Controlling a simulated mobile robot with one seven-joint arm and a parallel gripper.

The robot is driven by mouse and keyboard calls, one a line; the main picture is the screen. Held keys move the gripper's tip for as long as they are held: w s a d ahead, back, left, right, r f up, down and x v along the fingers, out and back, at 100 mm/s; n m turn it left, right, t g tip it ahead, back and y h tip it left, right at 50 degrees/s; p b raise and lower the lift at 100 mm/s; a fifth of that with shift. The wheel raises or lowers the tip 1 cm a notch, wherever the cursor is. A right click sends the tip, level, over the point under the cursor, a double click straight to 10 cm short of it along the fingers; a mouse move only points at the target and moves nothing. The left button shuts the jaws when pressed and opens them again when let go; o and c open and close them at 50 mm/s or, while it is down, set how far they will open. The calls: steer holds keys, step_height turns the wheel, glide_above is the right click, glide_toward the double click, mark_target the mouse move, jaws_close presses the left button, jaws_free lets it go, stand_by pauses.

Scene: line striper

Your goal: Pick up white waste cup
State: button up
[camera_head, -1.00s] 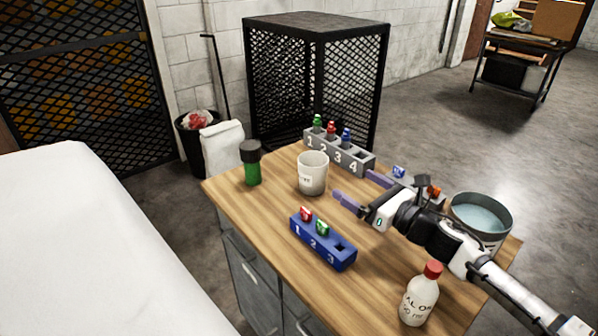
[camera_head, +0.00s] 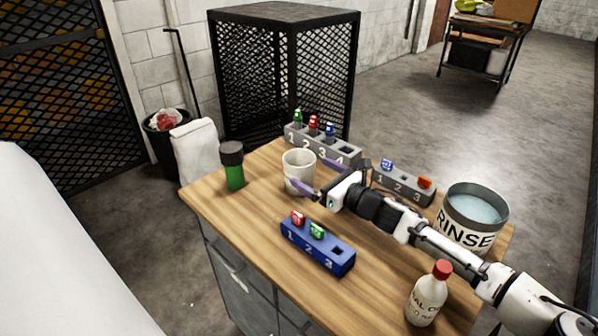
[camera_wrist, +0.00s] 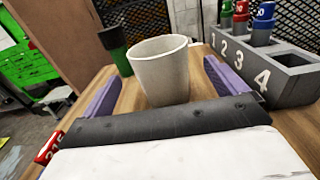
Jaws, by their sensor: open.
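The white waste cup (camera_head: 298,172) stands upright on the wooden table, in front of the grey numbered rack. In the wrist view the cup (camera_wrist: 163,75) sits upright just ahead of my gripper, between the lines of its two purple fingers. My gripper (camera_head: 320,176) is open, with one finger on each side of the cup's near side. In the wrist view my gripper (camera_wrist: 165,90) shows a wide gap between its fingers. I cannot tell whether either finger touches the cup. The cup's inside bottom is hidden.
A green bottle with a black cap (camera_head: 232,166) stands left of the cup. A grey rack (camera_head: 322,147) is behind it, a blue rack (camera_head: 316,248) in front. A second grey rack (camera_head: 402,186), the rinse bucket (camera_head: 470,236) and a red-capped bottle (camera_head: 427,298) stand right.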

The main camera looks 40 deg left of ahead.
mark_target(289, 160)
steer(key=a+p, duration=0.2)
steer(key=a, duration=0.3)
steer(key=shift+w+a+f+p, duration=0.1)
steer(key=shift+w+a+p, duration=0.05)
steer(key=shift+a+p, duration=0.2)
steer(key=shift+w+a+f, duration=0.1)
steer(key=shift+a, duration=0.05)
steer(key=shift+c, duration=0.5)
steer(key=c, duration=1)
